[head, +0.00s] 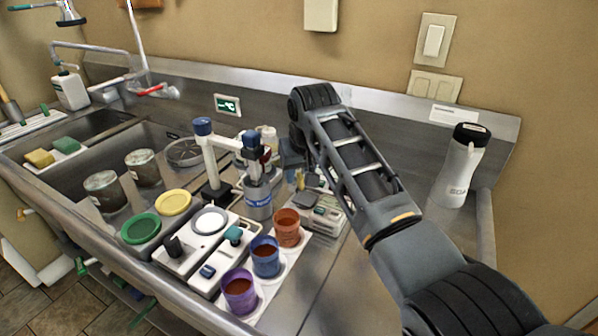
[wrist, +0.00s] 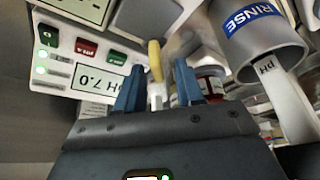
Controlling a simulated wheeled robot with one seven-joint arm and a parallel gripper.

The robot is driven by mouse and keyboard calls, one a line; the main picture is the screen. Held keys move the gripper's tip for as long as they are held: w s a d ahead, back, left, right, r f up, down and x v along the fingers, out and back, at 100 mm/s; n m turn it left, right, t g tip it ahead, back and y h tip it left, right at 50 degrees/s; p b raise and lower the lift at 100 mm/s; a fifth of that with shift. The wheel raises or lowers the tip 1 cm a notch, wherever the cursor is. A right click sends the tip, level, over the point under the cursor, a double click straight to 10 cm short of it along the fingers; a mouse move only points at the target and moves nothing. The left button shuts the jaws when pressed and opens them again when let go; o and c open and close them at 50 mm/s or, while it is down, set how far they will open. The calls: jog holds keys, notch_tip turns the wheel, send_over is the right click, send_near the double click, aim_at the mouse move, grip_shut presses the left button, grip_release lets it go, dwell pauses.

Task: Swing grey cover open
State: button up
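A grey square panel, which looks like the grey cover (wrist: 147,17), sits beside the display on a white pH meter (wrist: 62,60) in the wrist view. In the head view the meter (head: 326,215) stands on the steel counter under my forearm, and a small grey piece (head: 311,180) shows at its back. I cannot tell the cover's hinge side. My gripper (wrist: 158,80) has two blue fingers spread apart in front of the meter. A yellow-topped thing with a pale lower part (wrist: 155,60) shows between them, with gaps at both sides. In the head view my fingertips are mostly hidden.
A grey RINSE cup (wrist: 262,45) is close at the right of my fingers; it also shows in the head view (head: 258,203). A stand with white arms (head: 212,150) is left of it. Orange, blue and purple cups (head: 266,257) stand in front. A white bottle (head: 461,165) is right.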

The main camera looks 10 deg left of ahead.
jog(key=shift+w+f, duration=0.1)
jog(key=shift+f, duration=0.2)
jog(key=shift+c, duration=0.5)
grip_shut()
